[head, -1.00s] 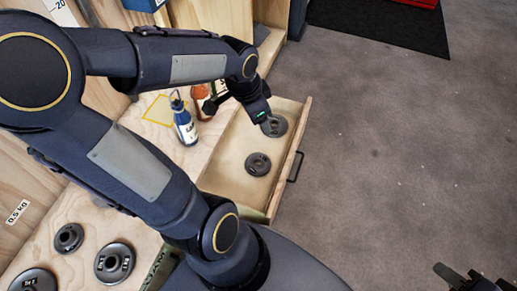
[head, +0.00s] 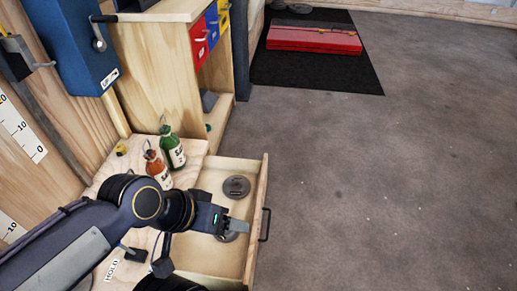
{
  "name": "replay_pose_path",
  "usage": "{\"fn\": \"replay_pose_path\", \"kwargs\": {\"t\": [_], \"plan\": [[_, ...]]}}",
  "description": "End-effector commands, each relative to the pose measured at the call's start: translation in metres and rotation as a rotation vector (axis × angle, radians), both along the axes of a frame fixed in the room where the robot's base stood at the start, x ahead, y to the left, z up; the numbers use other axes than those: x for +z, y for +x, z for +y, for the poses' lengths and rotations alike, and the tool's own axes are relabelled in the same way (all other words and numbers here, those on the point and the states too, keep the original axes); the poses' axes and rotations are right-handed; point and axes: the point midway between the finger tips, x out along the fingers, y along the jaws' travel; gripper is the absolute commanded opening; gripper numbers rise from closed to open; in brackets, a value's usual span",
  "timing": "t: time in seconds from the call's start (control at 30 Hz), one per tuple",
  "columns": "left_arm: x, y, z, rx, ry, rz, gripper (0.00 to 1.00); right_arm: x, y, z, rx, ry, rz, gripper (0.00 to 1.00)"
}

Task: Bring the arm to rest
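My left arm comes in from the lower left. My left gripper (head: 237,224) is over the open wooden drawer (head: 190,263), with its fingers toward the right. Its fingertips overlap each other in this view, so I cannot tell whether they are open or shut. One dark grey disc (head: 236,187) lies in the far part of the drawer, apart from the gripper. A second disc (head: 227,237) lies under the gripper in this view and is partly hidden. My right gripper is out of view.
An orange-red bottle (head: 157,169) and a green bottle (head: 172,148) stand on the worktop left of the drawer. A wooden cabinet (head: 160,70) with coloured drawers stands behind. The floor (head: 390,200) at right is clear.

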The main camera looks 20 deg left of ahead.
Motion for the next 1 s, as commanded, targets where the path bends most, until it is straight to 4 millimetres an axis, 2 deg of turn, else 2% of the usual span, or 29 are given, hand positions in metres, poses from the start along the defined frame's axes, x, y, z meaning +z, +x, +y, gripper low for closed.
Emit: {"fn": "replay_pose_path", "kwargs": {"t": [0.17, 0.9, 1.0], "plan": [[0.04, 0.0, 0.0, 0.0, 0.001, -0.001, 0.69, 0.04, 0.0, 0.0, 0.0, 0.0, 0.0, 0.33], [0.281, 0.0, 0.0, 0.0, 0.001, -0.001, 0.69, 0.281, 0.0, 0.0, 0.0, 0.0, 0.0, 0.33], [0.307, 0.0, 0.0, 0.0, 0.001, -0.001, 0.69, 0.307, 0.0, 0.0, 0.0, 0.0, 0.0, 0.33]]}}
